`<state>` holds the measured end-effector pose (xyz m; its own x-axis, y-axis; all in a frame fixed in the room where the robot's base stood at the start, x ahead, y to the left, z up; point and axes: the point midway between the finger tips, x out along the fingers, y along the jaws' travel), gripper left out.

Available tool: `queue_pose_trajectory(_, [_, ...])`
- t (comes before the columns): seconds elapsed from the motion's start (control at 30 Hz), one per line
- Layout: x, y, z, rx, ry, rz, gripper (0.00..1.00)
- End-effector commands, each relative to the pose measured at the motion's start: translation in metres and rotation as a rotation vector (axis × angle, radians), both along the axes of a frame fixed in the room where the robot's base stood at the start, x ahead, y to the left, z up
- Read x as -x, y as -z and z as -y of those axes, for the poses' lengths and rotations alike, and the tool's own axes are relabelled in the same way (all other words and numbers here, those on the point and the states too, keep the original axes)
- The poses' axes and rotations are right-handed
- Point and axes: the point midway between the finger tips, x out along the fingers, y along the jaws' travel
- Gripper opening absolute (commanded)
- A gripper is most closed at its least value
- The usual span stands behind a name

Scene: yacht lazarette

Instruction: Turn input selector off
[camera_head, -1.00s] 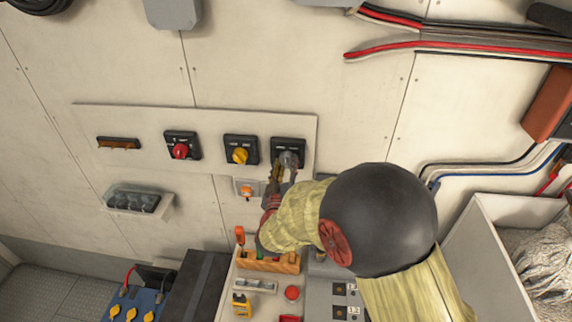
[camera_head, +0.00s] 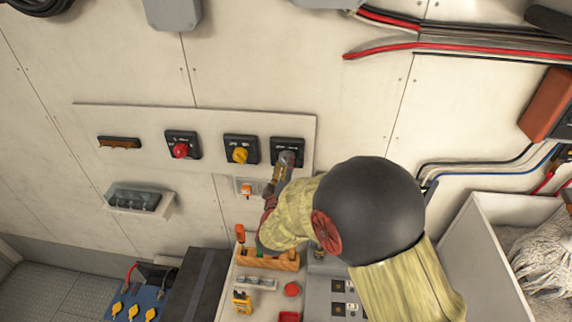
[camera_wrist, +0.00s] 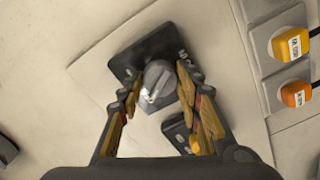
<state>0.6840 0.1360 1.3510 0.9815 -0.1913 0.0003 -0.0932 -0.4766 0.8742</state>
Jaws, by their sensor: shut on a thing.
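The selector with the grey knob is a black square plate (camera_head: 287,145) at the right end of a pale wall panel. Its grey knob (camera_wrist: 157,80) shows in the wrist view with a pale mark on its face. My gripper (camera_head: 284,163) is at this knob, and in the wrist view my gripper (camera_wrist: 156,92) has its yellow-and-black fingers on either side of it, shut on the knob. In the head view the fingers partly cover the knob. The writing on the plate is too small to read.
Left of it on the panel are a yellow-knob switch (camera_head: 240,150) and a red-knob switch (camera_head: 181,147). An orange switch (camera_head: 246,190) sits just below.

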Motion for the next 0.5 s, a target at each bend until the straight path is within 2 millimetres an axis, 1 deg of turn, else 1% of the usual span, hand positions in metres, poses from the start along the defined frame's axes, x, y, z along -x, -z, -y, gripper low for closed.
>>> queue_pose_trajectory(0.2, [-0.0001,-0.0002,-0.0005,0.0,-0.001,0.0,0.09])
queue_pose_trajectory(0.23, [-0.0001,-0.0002,-0.0005,-0.001,-0.001,0.001,0.36])
queue_pose_trajectory(0.5, [0.0,0.0,-0.0002,-0.001,0.0,0.0,0.51])
